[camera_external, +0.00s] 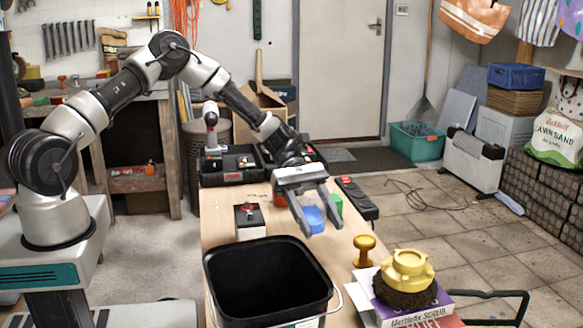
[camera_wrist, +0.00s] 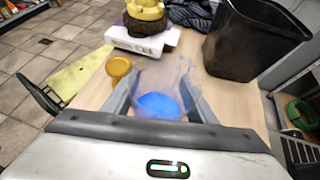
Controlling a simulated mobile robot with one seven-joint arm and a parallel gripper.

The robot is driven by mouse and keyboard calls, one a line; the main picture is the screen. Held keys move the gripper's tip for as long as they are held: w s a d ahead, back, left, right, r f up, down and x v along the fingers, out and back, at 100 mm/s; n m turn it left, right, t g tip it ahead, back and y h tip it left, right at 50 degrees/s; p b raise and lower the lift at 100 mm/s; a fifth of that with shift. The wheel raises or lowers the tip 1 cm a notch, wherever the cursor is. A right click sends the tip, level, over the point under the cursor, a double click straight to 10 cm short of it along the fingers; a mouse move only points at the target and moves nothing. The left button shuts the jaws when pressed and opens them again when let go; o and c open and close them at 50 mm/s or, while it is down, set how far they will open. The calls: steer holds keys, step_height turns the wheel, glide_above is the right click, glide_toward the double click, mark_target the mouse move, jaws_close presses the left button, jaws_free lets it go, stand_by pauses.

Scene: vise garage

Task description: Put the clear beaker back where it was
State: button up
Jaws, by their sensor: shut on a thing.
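The clear beaker (camera_wrist: 168,74) is see-through, with blue (camera_wrist: 158,106) showing inside it. It sits between the two fingers of my gripper (camera_wrist: 160,100) in the wrist view, and the gripper is shut on it. In the outside view my gripper (camera_external: 318,222) points down over the wooden table, and the beaker (camera_external: 313,217) shows as a blue patch between the fingers. The fingers partly hide the beaker. I cannot tell for sure whether its bottom touches the table.
A large black bin (camera_external: 226,262) stands at the table's near left.

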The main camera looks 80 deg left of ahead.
steer(key=shift+f+b, duration=0.65)
steer(key=shift+f, duration=2.2)
steer(key=shift+f, duration=0.1)
steer(key=o, duration=1.2)
steer(key=shift+a+r, duration=0.15)
steer(key=shift+r, duration=0.1)
steer(key=p+v, duration=0.2)
steer(key=v, duration=0.9)
steer(key=shift+s+a+r, duration=0.1)
steer(key=shift+a, duration=0.2)
